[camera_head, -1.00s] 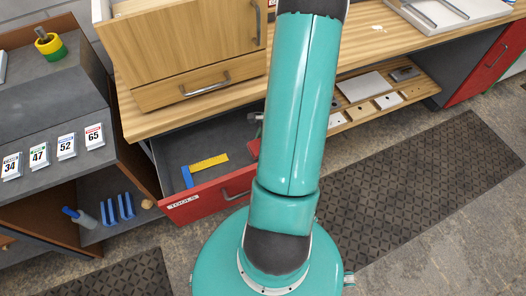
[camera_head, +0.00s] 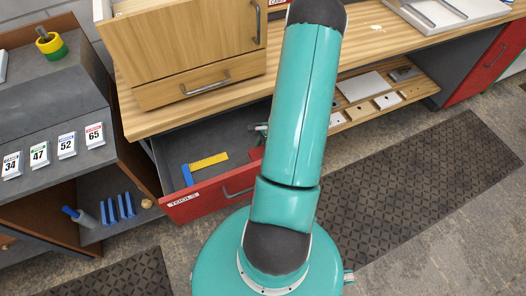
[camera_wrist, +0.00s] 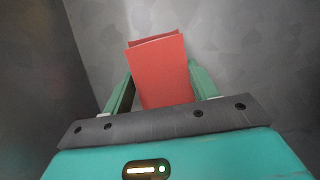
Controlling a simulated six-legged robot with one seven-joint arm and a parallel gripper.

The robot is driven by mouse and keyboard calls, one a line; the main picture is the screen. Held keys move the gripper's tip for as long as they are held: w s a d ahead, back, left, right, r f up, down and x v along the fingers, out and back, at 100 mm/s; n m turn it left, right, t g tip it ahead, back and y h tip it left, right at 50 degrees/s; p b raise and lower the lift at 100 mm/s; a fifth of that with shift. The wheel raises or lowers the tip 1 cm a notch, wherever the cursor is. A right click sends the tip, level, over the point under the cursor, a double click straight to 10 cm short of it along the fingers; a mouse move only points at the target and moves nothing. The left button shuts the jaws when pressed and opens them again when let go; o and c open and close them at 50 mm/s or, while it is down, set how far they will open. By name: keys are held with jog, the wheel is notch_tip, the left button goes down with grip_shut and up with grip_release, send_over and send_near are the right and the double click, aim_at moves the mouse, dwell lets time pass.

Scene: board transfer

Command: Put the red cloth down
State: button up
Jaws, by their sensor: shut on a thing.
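My gripper (camera_wrist: 161,86) is shut on the red cloth (camera_wrist: 163,68) in the wrist view. The cloth looks like a folded, flat red piece and stands up between the two green fingers. Plain grey surfaces with a corner line at the left lie beyond it; I cannot tell how far away they are. In the head view my teal arm hides most of the gripper, and I cannot make out the cloth for sure.
An open red drawer (camera_head: 212,203) marked TOOLS holds a yellow and blue square (camera_head: 208,161). Above it is a wooden cabinet (camera_head: 185,45) on the workbench. A low shelf with plates (camera_head: 365,87) is at right. A grey stand with number tags (camera_head: 67,146) is at left.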

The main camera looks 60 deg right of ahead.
jog(key=shift+s+a+f, duration=0.15)
jog(key=shift+s+f, duration=0.05)
jog(key=shift+f, duration=0.3)
jog(key=o, duration=0.9)
jog(key=shift+s, duration=0.1)
jog(key=shift+f, duration=0.1)
jog(key=w+v, duration=0.1)
jog(key=v, duration=1.2)
jog(key=w+a+r+n+h, duration=0.1)
jog(key=w+a+r+n, duration=0.55)
jog(key=r, duration=0.45)
jog(key=w+a+r+n+h, duration=0.2)
jog(key=w+a+r+n, duration=0.3)
jog(key=a+r, duration=0.45)
jog(key=s+a+r+n+t, duration=0.1)
jog(key=s+a+r+n, duration=0.1)
jog(key=a+r+n, duration=0.2)
jog(key=s+a+r+n+t, duration=0.1)
jog(key=a+r+n, duration=0.3)
jog(key=a, duration=0.4)
jog(key=s+a+r+n+t+h, duration=0.1)
jog(key=s+a+r+n, duration=0.3)
jog(key=a, duration=0.3)
jog(key=shift+s+r+n, duration=0.1)
jog(key=shift+r+n, duration=0.2)
jog(key=shift+n, duration=0.05)
